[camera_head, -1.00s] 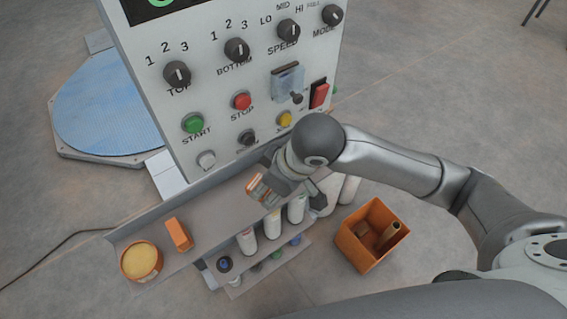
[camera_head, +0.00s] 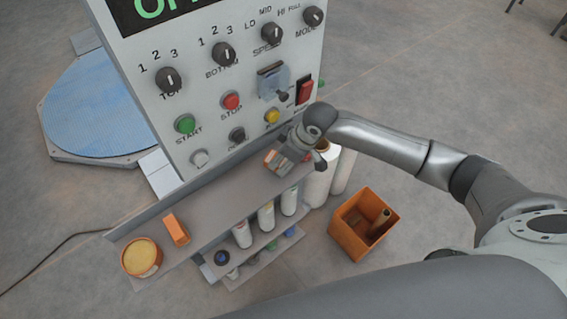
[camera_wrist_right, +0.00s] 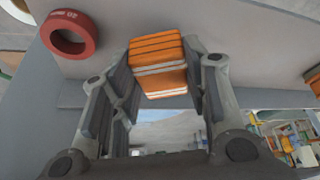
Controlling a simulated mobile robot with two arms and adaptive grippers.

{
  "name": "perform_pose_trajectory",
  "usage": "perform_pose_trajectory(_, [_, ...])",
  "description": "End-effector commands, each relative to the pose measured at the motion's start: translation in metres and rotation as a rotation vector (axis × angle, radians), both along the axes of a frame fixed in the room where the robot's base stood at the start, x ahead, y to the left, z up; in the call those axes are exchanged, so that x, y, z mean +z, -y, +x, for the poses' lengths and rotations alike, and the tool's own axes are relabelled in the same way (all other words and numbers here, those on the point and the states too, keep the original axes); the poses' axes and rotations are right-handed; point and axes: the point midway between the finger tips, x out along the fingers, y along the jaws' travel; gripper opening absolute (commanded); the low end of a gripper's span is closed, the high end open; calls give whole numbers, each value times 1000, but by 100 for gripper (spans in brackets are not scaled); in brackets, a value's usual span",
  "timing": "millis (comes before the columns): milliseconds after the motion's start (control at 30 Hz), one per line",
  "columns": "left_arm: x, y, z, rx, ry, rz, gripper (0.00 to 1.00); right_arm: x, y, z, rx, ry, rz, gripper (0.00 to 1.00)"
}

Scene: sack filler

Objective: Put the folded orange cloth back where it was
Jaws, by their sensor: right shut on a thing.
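The folded orange cloth (camera_head: 276,161) is between the fingers of my right gripper (camera_head: 290,160), over the right part of the grey shelf (camera_head: 215,198) below the control panel. In the right wrist view the cloth (camera_wrist_right: 158,65) shows as an orange stack with pale layers, held between the two fingers of the right gripper (camera_wrist_right: 160,85). I cannot tell whether the cloth touches the shelf. My left gripper is not in view.
An orange block (camera_head: 177,230) and a round tub (camera_head: 141,257) stand at the shelf's left end. Bottles (camera_head: 266,216) stand on a lower tier. An orange bin (camera_head: 350,237) is on the floor. The panel (camera_head: 205,115) rises behind. A red roll (camera_wrist_right: 70,34) shows in the wrist view.

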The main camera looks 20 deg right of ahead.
Motion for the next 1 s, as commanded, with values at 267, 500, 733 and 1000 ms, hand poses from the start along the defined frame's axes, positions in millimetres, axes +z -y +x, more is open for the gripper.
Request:
perform_pose_trajectory(267, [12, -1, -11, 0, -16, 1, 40, -27, -1, -1, 1, -1, 0, 23])
perform_pose_trajectory(500, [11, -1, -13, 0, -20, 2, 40, -28, -1, -2, 0, -1, 0, 23])
perform_pose_trajectory(733, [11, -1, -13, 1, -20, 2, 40, -29, -1, -2, 0, -1, 0, 64])
perform_pose_trajectory(1000, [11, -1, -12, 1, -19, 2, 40, -29, -1, -2, 0, -1, 0, 64])
